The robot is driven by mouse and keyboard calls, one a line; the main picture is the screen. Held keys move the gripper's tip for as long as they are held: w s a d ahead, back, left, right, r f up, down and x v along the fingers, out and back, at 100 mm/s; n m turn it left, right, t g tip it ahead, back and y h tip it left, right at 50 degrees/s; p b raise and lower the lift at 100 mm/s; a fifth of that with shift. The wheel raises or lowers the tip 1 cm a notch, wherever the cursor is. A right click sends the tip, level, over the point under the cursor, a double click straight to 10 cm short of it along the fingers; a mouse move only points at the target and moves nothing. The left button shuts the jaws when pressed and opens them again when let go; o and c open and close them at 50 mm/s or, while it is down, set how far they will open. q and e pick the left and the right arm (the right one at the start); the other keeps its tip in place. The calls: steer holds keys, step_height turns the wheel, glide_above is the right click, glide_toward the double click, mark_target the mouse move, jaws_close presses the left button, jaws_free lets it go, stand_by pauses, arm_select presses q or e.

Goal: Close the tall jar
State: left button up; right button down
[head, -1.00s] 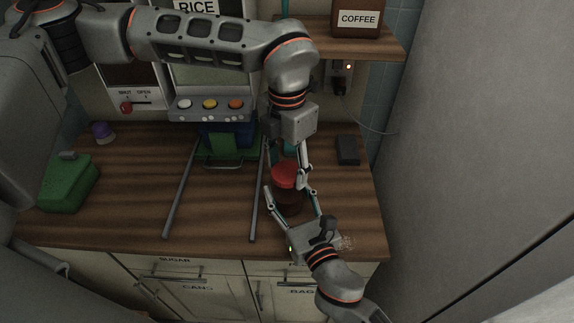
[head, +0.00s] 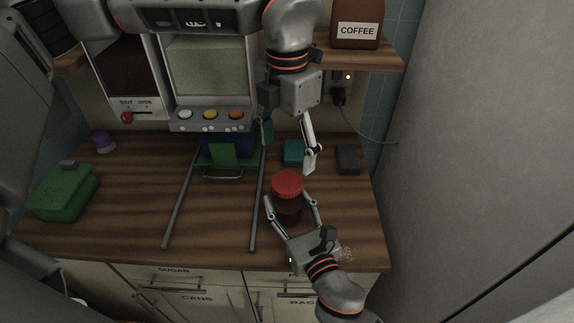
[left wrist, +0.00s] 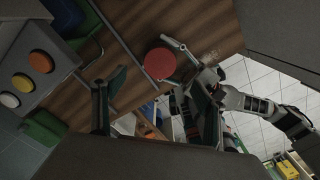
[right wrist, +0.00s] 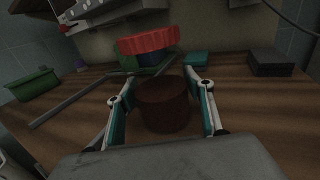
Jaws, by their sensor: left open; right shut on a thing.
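The tall jar (head: 288,211) stands upright near the counter's front right, with dark reddish-brown contents and a red lid (head: 287,183) above it. In the right wrist view, the dark jar body (right wrist: 162,104) is between my right gripper's fingers, and the red lid (right wrist: 148,40) shows above it. A see-through band lies between them; I cannot tell how tightly the lid sits. My right gripper (head: 288,199) is shut on the jar's sides. My left gripper (head: 288,150) is open and empty, above and behind the lid, apart from it. The lid also shows in the left wrist view (left wrist: 160,63).
A teal block (head: 293,152) and a dark box (head: 347,159) lie behind the jar. Two grey rails run left of it, before a dispenser with coloured buttons (head: 209,115). A green container (head: 63,192) stands far left.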

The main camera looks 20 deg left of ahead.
arm_select(q)
steer(key=shift+r, duration=1.9)
arm_select(e)
steer(key=c, duration=0.8)
jaws_free()
steer(key=shift+c, duration=0.2)
steer(key=shift+s+d, duration=0.1)
steer(key=v, duration=1.1)
steer(key=shift+s+d, duration=0.2)
steer(key=shift+s, duration=0.1)
